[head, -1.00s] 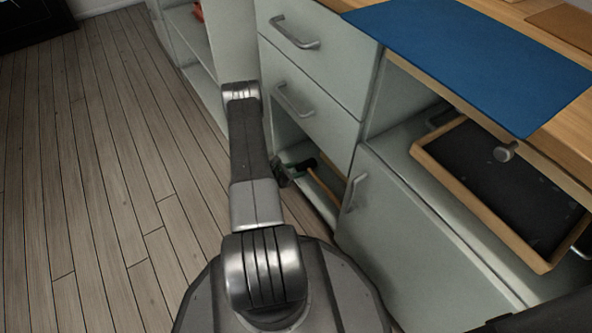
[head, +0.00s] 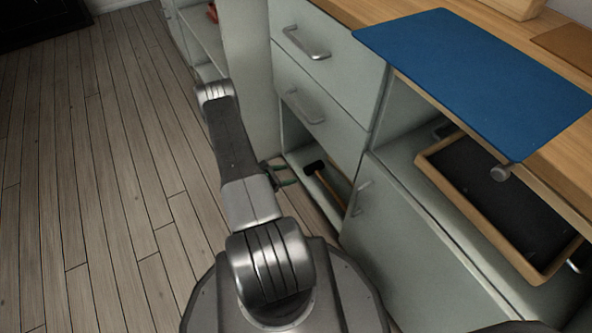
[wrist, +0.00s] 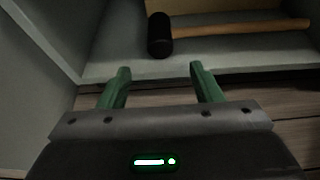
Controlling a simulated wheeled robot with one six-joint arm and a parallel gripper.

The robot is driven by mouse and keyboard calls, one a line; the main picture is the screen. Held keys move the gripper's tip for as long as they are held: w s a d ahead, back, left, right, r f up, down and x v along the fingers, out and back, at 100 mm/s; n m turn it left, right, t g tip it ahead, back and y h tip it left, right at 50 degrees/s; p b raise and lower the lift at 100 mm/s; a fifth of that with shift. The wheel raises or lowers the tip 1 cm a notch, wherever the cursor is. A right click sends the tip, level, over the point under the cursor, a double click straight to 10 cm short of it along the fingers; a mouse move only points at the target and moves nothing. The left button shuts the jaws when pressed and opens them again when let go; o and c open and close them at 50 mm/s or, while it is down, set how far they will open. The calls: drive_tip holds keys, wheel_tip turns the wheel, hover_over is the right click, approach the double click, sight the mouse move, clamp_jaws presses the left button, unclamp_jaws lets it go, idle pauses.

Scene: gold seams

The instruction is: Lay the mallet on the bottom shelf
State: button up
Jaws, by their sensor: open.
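The mallet, with a black head (wrist: 159,36) and a wooden handle (wrist: 245,31), lies on the bottom shelf (wrist: 105,65) in the wrist view, inside the open bay under the drawers. In the head view the mallet's black head (head: 314,168) shows in the low opening, with the handle running down to the right. My gripper (wrist: 158,70) is open and empty, its green fingers apart, just outside the shelf's front edge. The fingers do not touch the mallet. In the head view the gripper (head: 284,172) shows small, partly hidden behind my arm.
Two drawers (head: 310,88) are above the bay and a closed cabinet door (head: 405,240) is to its right. A wood-rimmed dark tray (head: 432,172) sits under the counter, and a blue mat (head: 470,75) overhangs the counter. The floor (head: 95,200) at left is clear.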

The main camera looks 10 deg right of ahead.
drive_tip(key=shift+p+v, duration=0.3)
drive_tip(key=shift+v, duration=1.25)
